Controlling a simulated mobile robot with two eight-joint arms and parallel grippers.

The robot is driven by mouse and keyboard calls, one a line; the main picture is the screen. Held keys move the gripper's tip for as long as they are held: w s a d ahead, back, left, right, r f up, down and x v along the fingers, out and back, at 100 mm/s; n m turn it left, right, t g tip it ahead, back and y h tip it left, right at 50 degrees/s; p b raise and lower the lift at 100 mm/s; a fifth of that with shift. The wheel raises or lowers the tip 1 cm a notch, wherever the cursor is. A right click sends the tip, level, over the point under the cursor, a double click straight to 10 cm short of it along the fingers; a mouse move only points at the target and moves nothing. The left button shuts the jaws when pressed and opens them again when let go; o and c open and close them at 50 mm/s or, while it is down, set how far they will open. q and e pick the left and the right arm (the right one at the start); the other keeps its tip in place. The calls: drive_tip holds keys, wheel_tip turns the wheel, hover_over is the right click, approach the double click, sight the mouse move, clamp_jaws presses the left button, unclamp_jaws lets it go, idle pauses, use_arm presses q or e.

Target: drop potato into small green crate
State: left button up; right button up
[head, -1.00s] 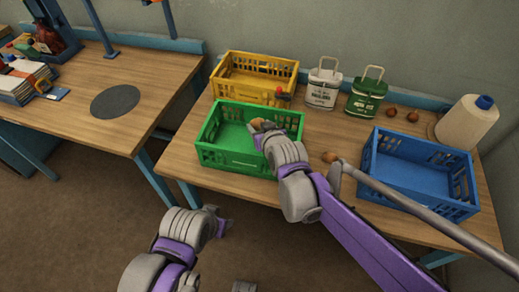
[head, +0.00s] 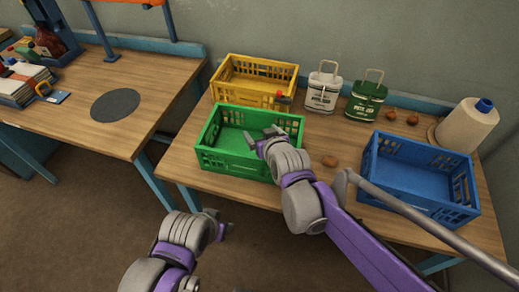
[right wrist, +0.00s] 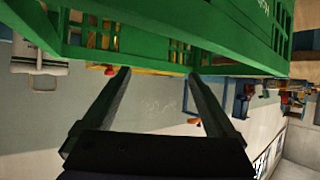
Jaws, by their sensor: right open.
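The small green crate (head: 222,160) stands on the right-hand table, at its left front. My right gripper (head: 261,139) is open and empty over the right part of the crate. In the right wrist view the open fingers (right wrist: 157,76) have nothing between them, and the green crate wall (right wrist: 150,25) is close by. The potato that was in this gripper is not visible now; the hand and crate wall hide part of the crate's inside. My left gripper (head: 222,222) is low, in front of the table.
A yellow crate (head: 228,92) stands behind the green one. A white bag (head: 322,92), a green bag (head: 365,102) and two brown round items (head: 412,119) stand at the back.

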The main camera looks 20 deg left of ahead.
drive_tip(key=v, duration=0.9)
drive_tip(key=shift+p, duration=0.35)
drive_tip(key=s+d+f+m+g+h+p, duration=0.2)
drive_tip(key=s+d, duration=0.6)
drive_tip(key=d, duration=0.5)
drive_tip(key=s+d+f+m+g+h+p, duration=0.3)
drive_tip(key=s+d, duration=0.6)
drive_tip(key=d, duration=0.4)
drive_tip(key=shift+s+d+f+m+h, duration=0.2)
drive_tip(key=shift+d+f+m+h, duration=0.1)
drive_tip(key=shift+f+m+h, duration=0.45)
